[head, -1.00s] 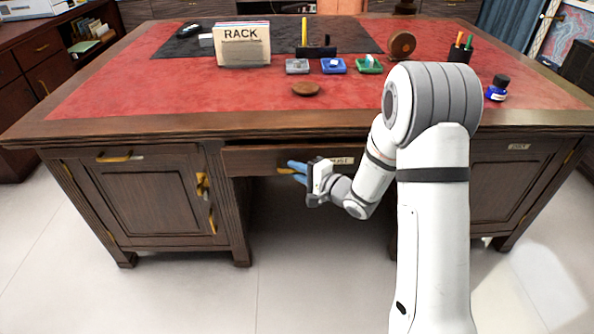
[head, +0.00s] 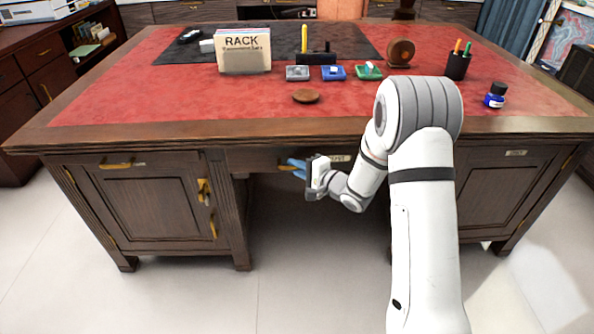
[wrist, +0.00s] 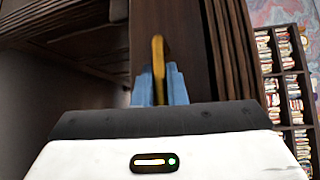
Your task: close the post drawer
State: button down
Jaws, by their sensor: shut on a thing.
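The post drawer (head: 252,159) is the wide middle drawer under the desk top, with a small pale label (head: 340,158) partly hidden by my wrist. In the head view its front looks nearly in line with the desk front; any small remaining gap is hard to judge. My gripper (head: 297,167) has blue fingers and is shut on the drawer's brass handle (head: 285,168). In the wrist view the handle (wrist: 158,62) stands between the blue fingers, against the brown drawer front (wrist: 182,55).
The desk top (head: 190,105) above carries a rack (head: 244,52), small trays, a pen cup (head: 457,66) and an ink bottle (head: 496,95). A left cabinet door (head: 150,205) and a right one (head: 500,195) flank the open knee space below the drawer.

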jog(key=shift+d, duration=0.1)
jog(key=c, duration=1.5)
grip_release()
jog(key=shift+p+v, duration=0.75)
jog(key=shift+v, duration=3.1)
jog(key=shift+f, duration=0.1)
